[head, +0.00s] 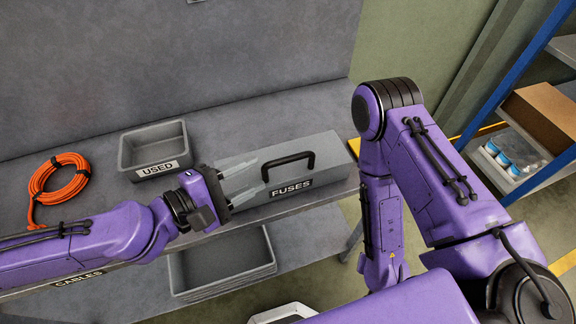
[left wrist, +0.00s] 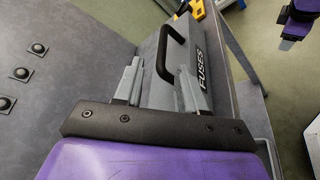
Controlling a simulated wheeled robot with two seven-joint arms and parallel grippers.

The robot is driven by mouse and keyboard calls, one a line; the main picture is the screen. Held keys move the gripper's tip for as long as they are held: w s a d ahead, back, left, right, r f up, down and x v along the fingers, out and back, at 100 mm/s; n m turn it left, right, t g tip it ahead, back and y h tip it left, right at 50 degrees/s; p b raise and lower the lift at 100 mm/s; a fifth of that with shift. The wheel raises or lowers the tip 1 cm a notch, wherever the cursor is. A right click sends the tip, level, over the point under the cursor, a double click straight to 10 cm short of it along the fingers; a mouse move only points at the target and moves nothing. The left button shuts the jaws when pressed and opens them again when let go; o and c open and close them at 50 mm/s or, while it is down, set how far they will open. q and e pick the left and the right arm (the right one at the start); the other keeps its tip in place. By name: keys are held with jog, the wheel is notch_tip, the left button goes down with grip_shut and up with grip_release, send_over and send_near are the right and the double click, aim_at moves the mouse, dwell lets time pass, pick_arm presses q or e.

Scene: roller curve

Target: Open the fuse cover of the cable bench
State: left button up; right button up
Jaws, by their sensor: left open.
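The fuse cover (head: 325,150) is a long grey lid on the bench, labelled FUSES, with a black bar handle (head: 291,160) on top. It looks closed. My left gripper (head: 261,171) is open and empty over the cover's left end, its two grey fingers pointing along the cover toward the handle. In the left wrist view the handle (left wrist: 166,56) stands just beyond and between the fingertips, apart from them as far as I can tell. The cover (left wrist: 198,52) runs away ahead there.
A grey bin labelled USED (head: 155,148) stands left of the cover. A coiled orange cable (head: 59,180) lies farther left. An open grey tray (head: 222,262) sits below the bench's front edge. A blue-framed shelf with a cardboard box (head: 540,118) stands at the right.

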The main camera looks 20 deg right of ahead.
aim_at(279, 164)
pick_arm(q)
jog(key=b+x, duration=0.3)
jog(key=x, duration=0.1)
jog(key=b+x, duration=0.2)
jog(key=x, duration=0.3)
jog(key=shift+s+a+f+b, duration=0.1)
jog(key=shift+f+b, duration=0.15)
jog(key=shift+b, duration=0.15)
jog(key=shift+r, duration=0.1)
pick_arm(e)
notch_tip(279, 164, down, 8)
jog(key=shift+r, duration=0.25)
